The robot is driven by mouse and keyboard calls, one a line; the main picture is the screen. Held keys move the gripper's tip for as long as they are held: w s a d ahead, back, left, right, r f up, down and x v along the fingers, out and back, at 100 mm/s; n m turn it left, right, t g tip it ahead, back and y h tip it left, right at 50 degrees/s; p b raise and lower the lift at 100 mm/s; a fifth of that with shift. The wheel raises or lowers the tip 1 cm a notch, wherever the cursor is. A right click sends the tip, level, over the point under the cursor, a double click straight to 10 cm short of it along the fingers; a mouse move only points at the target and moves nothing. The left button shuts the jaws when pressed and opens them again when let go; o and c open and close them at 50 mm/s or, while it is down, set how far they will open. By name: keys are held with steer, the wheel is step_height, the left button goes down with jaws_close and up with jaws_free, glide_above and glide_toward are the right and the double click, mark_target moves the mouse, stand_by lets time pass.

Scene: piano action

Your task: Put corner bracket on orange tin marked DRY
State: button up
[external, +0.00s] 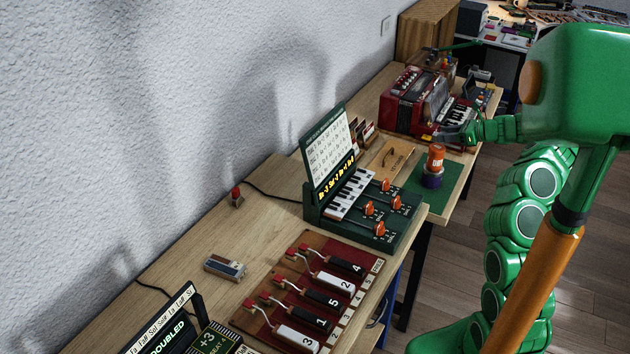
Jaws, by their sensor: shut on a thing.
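The orange tin (436,156) stands upright on a dark blue round thing (432,178) on the green mat. A pale label shows on its side, but the lettering is too small to read surely. My gripper (446,138) comes in from the right, just above and beside the top of the tin. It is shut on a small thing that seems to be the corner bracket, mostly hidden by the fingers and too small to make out. I cannot tell whether it touches the tin.
A red accordion (418,100) stands close behind the gripper. A wooden board (390,158) with a dark curved piece lies left of the green mat (456,178). A green keyboard case (335,160) stands nearer. The mat's right part is clear.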

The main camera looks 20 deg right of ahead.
mark_target(444, 149)
steer(key=shift+f, duration=1.5)
steer(key=shift+f, duration=0.1)
steer(key=o, duration=1)
steer(key=shift+s+d+r, duration=0.1)
steer(key=shift+s+r, duration=0.05)
steer(key=shift+r, duration=0.05)
steer(key=v, duration=1.1)
steer(key=shift+s+d, duration=0.2)
steer(key=shift+d, duration=0.05)
